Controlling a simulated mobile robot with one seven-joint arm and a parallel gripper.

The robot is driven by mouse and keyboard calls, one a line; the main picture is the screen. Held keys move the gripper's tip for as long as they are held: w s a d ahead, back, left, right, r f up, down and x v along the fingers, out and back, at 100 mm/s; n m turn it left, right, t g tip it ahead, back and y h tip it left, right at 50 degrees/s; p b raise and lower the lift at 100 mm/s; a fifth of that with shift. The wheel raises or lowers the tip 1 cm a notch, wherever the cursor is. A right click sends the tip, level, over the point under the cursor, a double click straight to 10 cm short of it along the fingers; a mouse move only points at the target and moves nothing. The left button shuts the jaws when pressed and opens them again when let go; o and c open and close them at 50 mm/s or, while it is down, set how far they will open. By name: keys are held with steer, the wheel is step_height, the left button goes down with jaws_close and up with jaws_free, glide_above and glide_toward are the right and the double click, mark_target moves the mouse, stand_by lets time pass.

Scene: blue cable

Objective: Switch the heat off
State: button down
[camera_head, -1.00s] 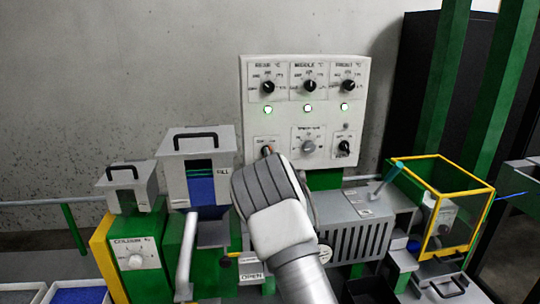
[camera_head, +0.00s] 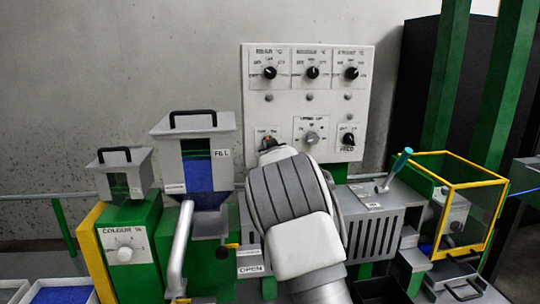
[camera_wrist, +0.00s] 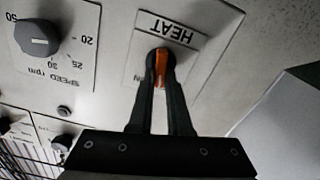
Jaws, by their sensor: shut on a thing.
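The HEAT switch is a small orange knob (camera_wrist: 161,66) on a white label plate on the control panel (camera_head: 328,112). In the wrist view the label reads upside down, and the knob stands roughly in line with my fingers. My gripper (camera_wrist: 162,88) has its two black fingers shut on the knob, one on each side. In the head view my wrist covers the fingers and most of the knob; only a bit of the HEAT plate (camera_head: 262,131) shows. The three indicator lamps (camera_head: 312,97) under the zone dials are dark.
Three zone dials (camera_head: 312,72) sit along the panel's top. The speed dial (camera_head: 311,137) and another black knob (camera_head: 348,139) are close to the right of HEAT. A FILL hopper (camera_head: 185,127) stands left of my wrist, a yellow-framed guard (camera_head: 460,157) to the right.

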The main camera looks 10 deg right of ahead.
steer(key=shift+a+n+b, duration=0.1)
steer(key=shift+n+b, duration=1.2)
steer(key=shift+n, duration=0.2)
steer(key=c, duration=0.9)
jaws_free()
steer(key=shift+o, duration=0.2)
steer(key=s+b, duration=0.1)
steer(key=s, duration=1.6)
steer(key=shift+s, duration=0.2)
